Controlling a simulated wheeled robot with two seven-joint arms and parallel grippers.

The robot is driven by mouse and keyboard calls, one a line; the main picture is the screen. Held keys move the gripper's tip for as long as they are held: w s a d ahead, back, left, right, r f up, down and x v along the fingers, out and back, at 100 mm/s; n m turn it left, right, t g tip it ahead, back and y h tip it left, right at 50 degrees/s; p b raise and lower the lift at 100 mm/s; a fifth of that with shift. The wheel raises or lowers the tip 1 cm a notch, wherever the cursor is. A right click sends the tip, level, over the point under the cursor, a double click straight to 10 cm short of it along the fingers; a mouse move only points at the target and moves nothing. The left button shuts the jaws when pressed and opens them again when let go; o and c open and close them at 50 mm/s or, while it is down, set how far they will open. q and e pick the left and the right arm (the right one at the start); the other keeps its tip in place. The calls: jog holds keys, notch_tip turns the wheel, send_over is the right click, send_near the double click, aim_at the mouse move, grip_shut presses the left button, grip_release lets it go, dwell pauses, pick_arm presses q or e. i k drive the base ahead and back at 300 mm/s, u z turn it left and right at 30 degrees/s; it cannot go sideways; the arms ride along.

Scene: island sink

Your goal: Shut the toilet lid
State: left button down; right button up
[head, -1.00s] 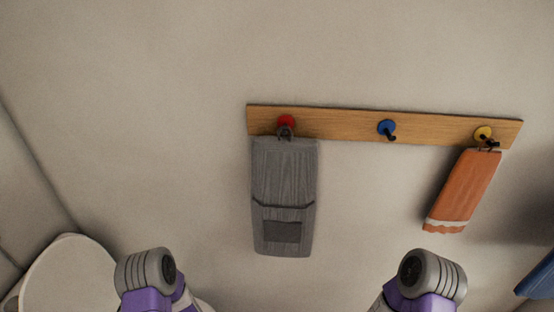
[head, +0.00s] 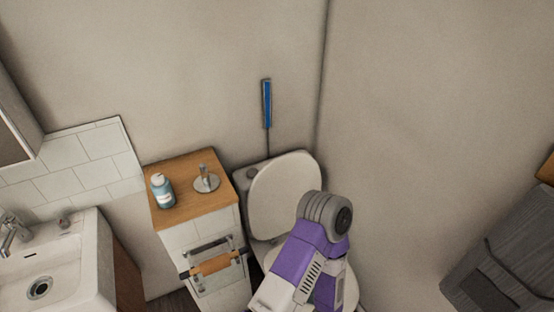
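The white toilet lid (head: 272,205) stands raised, leaning back towards the wall in the middle of the head view. The toilet's white bowl or seat (head: 350,290) shows below it, mostly hidden behind one of my purple and grey arms, which looks like the left. That arm also overlaps the lid's lower right edge in the picture; I cannot tell whether they touch. Neither of my grippers is in view.
A cabinet with a wooden top (head: 190,210) stands left of the toilet, carrying a blue bottle (head: 163,191) and a metal holder (head: 206,182). A roll holder (head: 212,264) is on its front. A sink (head: 60,260) is further left.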

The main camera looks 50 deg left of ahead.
aim_at(275, 195)
jog(key=z, duration=0.3)
jog(key=k, duration=1.2)
jog(key=u, duration=1)
jog(key=i, duration=0.5)
